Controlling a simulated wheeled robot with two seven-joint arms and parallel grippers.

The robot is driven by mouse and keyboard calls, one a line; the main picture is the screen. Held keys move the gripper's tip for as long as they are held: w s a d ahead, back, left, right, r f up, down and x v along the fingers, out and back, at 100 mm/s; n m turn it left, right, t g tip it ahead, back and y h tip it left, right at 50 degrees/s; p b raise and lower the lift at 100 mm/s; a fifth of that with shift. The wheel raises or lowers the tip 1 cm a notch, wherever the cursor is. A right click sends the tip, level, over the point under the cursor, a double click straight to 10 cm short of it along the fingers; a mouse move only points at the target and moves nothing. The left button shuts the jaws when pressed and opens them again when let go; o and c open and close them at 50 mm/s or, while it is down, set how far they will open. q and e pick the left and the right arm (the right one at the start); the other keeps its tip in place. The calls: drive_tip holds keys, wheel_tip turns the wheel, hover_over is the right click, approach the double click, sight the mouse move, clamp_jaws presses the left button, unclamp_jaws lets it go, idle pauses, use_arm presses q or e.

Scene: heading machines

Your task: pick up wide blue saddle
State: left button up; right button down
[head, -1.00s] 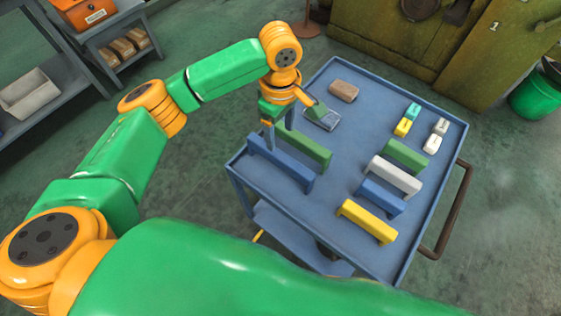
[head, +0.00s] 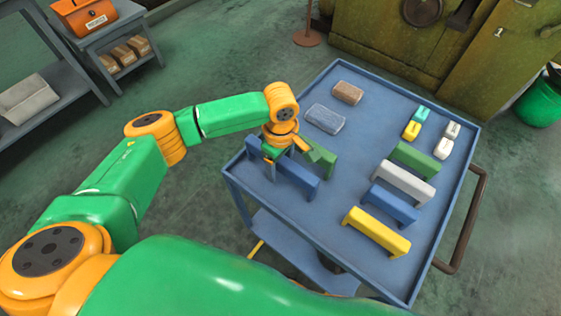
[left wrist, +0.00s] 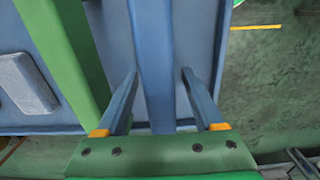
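The wide blue saddle (head: 302,180), a long blue bridge-shaped piece, stands near the left edge of the blue cart top (head: 335,230). My left gripper (head: 272,168) is over it and hides part of its far end. In the left wrist view the saddle (left wrist: 158,60) runs between the two fingers of the open left gripper (left wrist: 159,76), with a gap visible on each side. A wide green saddle (head: 322,158) stands just beyond it, partly hidden by the gripper. My right gripper is not in view.
Green (head: 416,157), white (head: 405,182), shorter blue (head: 395,204) and yellow (head: 376,231) saddles stand on the right of the cart. Grey (head: 325,118) and brown (head: 348,93) blocks and several small pieces lie at the back. The cart's middle is clear.

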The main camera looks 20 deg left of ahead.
use_arm(q)
clamp_jaws()
drive_tip(key=shift+r, duration=0.1)
